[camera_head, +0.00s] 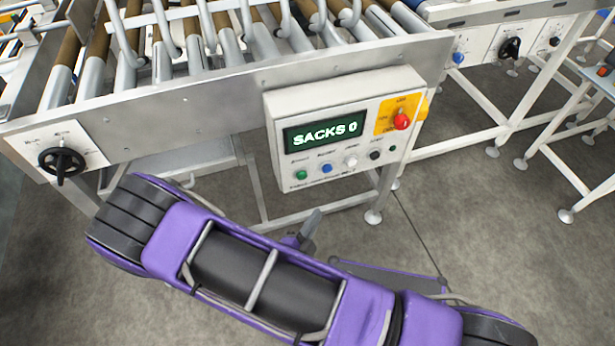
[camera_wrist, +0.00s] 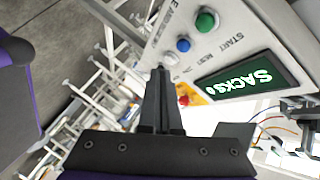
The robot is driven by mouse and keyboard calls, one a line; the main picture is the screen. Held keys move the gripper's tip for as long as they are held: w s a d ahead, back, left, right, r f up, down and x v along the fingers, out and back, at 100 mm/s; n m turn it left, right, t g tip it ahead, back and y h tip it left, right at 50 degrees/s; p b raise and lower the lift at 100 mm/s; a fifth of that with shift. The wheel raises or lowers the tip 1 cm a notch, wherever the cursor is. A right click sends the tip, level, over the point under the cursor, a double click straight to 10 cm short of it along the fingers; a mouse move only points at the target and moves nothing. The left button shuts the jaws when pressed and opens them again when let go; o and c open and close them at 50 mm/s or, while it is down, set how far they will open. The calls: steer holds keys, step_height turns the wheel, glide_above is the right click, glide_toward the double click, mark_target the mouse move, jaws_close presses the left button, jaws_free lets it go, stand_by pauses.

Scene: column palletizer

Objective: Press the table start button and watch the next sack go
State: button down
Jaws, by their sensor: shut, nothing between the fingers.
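The control box (camera_head: 285,105) hangs on the conveyor frame, and its green display (camera_head: 322,134) reads "SACKS 0". The green button (camera_head: 301,175) is leftmost in its row; in the wrist view the green button (camera_wrist: 206,21) sits beside the word START. The blue button (camera_head: 326,168) is beside it and also shows in the wrist view (camera_wrist: 183,45). My gripper (camera_head: 314,218) is below and in front of the box, apart from the green button. In the wrist view my gripper (camera_wrist: 160,72) has its fingers together, empty, overlapping the panel's edge beyond the blue button.
A white button (camera_head: 351,160), a black button (camera_head: 376,154) and a red knob (camera_head: 401,121) on a yellow plate share the box. The roller conveyor (camera_head: 180,105) runs above, with a black handwheel (camera_head: 62,161) at left. Another conveyor frame (camera_head: 480,45) stands at right. No sack is visible.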

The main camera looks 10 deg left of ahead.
mark_target(302, 176)
steer(key=w+a+b, duration=0.1)
steer(key=w+a, duration=0.3)
steer(key=w, duration=0.3)
steer(key=shift+w+a+b, duration=0.3)
steer(key=shift+a+b, duration=0.05)
steer(key=shift+b, duration=0.05)
steer(key=shift+w, duration=0.15)
stand_by(2.0)
steer(key=shift+w+a, duration=0.2)
